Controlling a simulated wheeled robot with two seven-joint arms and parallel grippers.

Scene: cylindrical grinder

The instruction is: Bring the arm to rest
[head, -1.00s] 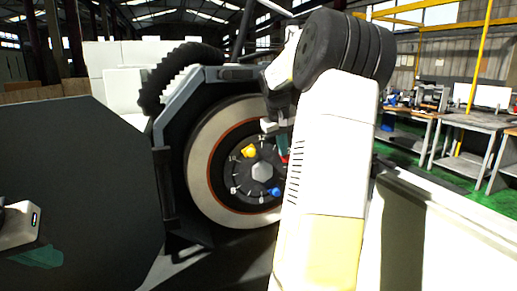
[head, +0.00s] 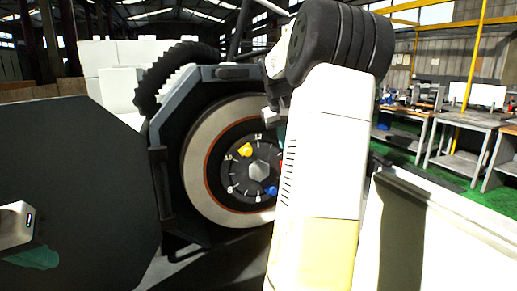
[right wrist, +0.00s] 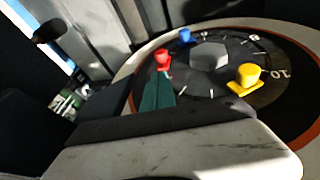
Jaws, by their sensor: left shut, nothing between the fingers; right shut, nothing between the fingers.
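The grinder's round wheel face (head: 203,155) carries a black numbered dial with a hexagonal hub (head: 259,171). A yellow weight (head: 245,149) and a blue weight (head: 270,191) sit on it. My left gripper (head: 36,258) is shut and empty at the lower left.
A dark panel (head: 75,190) stands at left, behind my left gripper. Black ribbed hose (head: 170,72) arches above the wheel guard (head: 158,185). A pale machine ledge (head: 440,220) lies at right. Workbenches (head: 470,118) stand farther off on a green floor.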

